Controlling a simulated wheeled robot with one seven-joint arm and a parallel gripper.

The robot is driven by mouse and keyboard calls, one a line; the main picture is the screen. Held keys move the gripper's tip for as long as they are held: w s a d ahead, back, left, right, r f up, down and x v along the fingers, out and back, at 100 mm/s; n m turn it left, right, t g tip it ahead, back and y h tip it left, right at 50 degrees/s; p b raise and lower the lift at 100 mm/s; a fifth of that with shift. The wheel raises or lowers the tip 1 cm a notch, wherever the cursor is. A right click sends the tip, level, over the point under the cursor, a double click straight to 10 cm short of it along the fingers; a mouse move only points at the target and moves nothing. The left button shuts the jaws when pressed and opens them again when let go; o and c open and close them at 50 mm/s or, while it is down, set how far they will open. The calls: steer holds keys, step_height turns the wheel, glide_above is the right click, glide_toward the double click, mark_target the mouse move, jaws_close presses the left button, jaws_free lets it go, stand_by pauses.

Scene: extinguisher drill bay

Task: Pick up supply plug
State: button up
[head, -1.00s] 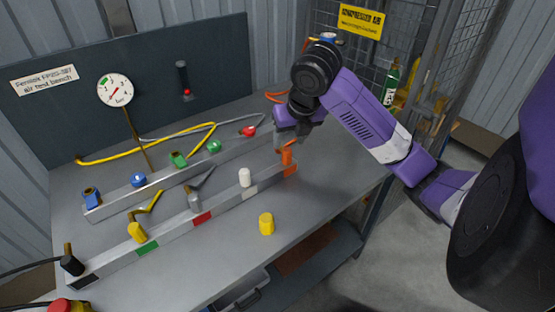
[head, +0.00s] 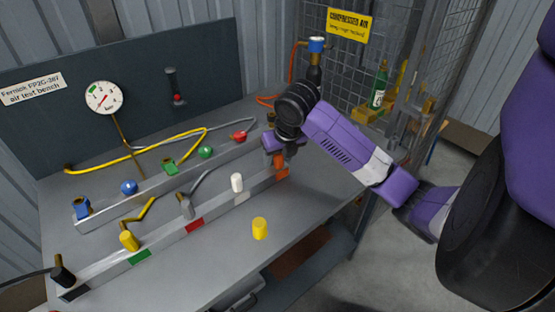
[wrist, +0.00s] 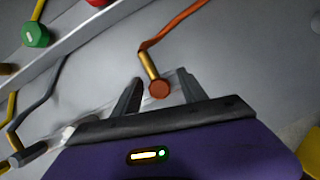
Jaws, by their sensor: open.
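The supply plug appears to be the brass-bodied plug with an orange end and orange hose (wrist: 151,68). In the wrist view its orange end lies between the finger tips. In the head view an orange fitting (head: 281,171) stands at the right end of the front rail, partly hidden behind my gripper. My gripper (wrist: 160,76) is open, its two dark fingers on either side of the plug with gaps visible. In the head view my gripper (head: 283,150) is over that rail end.
The front rail (head: 212,212) holds black, yellow, grey and white fittings. The rear rail (head: 110,204) holds blue, green and red ones. A loose yellow cap (head: 260,228) stands on the bench in front. A blue-capped post (head: 316,46) and mesh cage are behind my arm.

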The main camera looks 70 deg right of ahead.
steer(key=shift+c, duration=0.4)
jaws_close()
steer(key=shift+r, duration=0.1)
step_height(320, 180, up, 20)
steer(key=p, duration=0.2)
stand_by(0.3)
